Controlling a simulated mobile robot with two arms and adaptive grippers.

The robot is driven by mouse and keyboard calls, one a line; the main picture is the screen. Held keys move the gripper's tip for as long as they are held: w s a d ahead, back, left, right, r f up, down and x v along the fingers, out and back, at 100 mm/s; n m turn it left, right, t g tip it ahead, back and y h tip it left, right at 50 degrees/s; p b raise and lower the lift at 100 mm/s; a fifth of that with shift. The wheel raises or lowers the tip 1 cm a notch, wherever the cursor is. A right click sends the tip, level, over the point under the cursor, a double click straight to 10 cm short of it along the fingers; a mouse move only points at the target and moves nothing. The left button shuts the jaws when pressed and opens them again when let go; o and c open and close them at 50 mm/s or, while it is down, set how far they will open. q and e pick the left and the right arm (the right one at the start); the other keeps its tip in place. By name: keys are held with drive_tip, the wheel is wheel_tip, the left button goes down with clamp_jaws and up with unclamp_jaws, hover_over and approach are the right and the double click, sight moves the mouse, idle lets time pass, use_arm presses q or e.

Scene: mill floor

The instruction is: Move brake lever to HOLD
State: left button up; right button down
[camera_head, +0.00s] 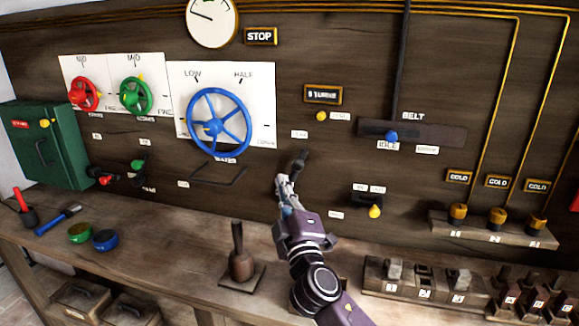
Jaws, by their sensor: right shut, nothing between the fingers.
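My right gripper (284,184) is shut and empty, raised in front of the panel's lower middle. A short dark handle (301,158) shows just above its fingertips; I cannot tell whether they touch. Small white labels lie above and below it, too small to read. No label that I can read says brake or HOLD, so I cannot tell for sure which lever is the brake lever. A yellow-knobbed lever (375,211) sits to the right of the gripper, under two small labels. A brown upright lever (238,252) stands on the bench to the left. My left gripper is not in view.
The blue wheel (219,122) is up left on the panel. The belt lever's blue knob (391,137) is at IDLE, up right. Weight blocks (425,279) and gold-capped posts (497,217) stand at right. Bench space between the brown lever and the bowls (105,240) is clear.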

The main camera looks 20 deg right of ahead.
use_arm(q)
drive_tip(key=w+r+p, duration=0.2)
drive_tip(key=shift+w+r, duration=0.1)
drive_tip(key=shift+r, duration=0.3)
use_arm(e)
drive_tip(key=w+d, duration=0.4)
drive_tip(key=w, duration=0.3)
drive_tip(key=shift+w+r, duration=0.3)
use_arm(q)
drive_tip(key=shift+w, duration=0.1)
